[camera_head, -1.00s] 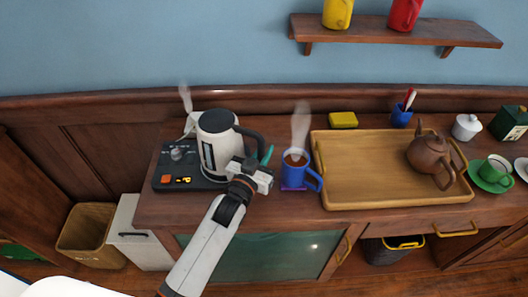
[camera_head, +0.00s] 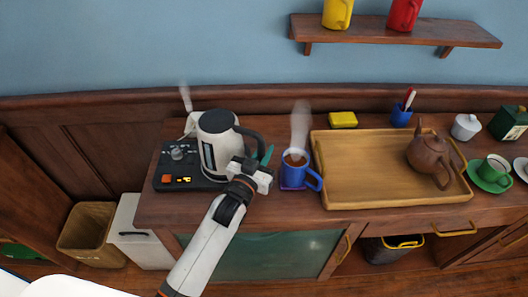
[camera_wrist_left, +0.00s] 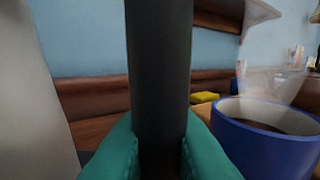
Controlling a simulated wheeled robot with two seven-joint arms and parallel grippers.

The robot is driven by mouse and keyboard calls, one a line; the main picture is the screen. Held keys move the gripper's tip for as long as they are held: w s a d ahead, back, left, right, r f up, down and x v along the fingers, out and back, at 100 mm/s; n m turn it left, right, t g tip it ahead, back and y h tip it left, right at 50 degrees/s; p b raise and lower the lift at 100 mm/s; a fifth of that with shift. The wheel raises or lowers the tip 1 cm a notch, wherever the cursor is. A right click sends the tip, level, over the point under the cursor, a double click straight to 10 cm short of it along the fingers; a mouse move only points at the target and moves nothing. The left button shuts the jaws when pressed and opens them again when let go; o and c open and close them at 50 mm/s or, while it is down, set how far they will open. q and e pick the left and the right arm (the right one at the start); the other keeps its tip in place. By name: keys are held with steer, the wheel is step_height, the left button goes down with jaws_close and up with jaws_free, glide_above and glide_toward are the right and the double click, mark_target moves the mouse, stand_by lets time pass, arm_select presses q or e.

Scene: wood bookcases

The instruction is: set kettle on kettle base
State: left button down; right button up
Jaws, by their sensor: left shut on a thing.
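The kettle (camera_head: 218,147), white with a dark lid and dark handle, stands upright at the left end of the counter, on or just over the dark kettle base (camera_head: 200,184). The contact between them is hard to make out. The base has a control panel with a knob and lit orange marks. My left gripper (camera_head: 258,170) is shut on the kettle's handle. In the left wrist view the teal fingertips (camera_wrist_left: 160,150) press on both sides of the dark handle (camera_wrist_left: 160,70), with the kettle's pale body (camera_wrist_left: 35,90) at the left. My right gripper is not in view.
A steaming blue mug (camera_head: 294,172) stands close to the right of my left gripper. A wooden tray (camera_head: 345,190) with a brown teapot (camera_head: 428,155) lies further right. A yellow sponge (camera_head: 343,120) lies behind the tray.

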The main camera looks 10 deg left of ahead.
arm_select(q)
steer(key=shift+r, duration=0.15)
steer(key=shift+f, duration=0.6)
stand_by(0.4)
steer(key=c, duration=1.7)
jaws_free()
steer(key=shift+f, duration=0.15)
steer(key=shift+s+a, duration=0.1)
steer(key=shift+s, duration=0.5)
steer(key=shift+s+a+p, duration=0.2)
steer(key=shift+s+p, duration=0.3)
steer(key=shift+s, duration=0.5)
steer(key=shift+s+a+p, duration=0.2)
steer(key=shift+s+p, duration=0.3)
steer(key=shift+s, duration=0.5)
steer(key=shift+s+a+p, duration=0.2)
steer(key=shift+s+p, duration=0.1)
steer(key=shift+s, duration=0.65)
steer(key=shift+s+a+p, duration=0.15)
steer(key=shift+s+p, duration=0.2)
steer(key=shift+s, duration=0.6)
steer(key=shift+s+a+p, duration=0.2)
steer(key=shift+s+p, duration=0.1)
steer(key=shift+s, duration=0.65)
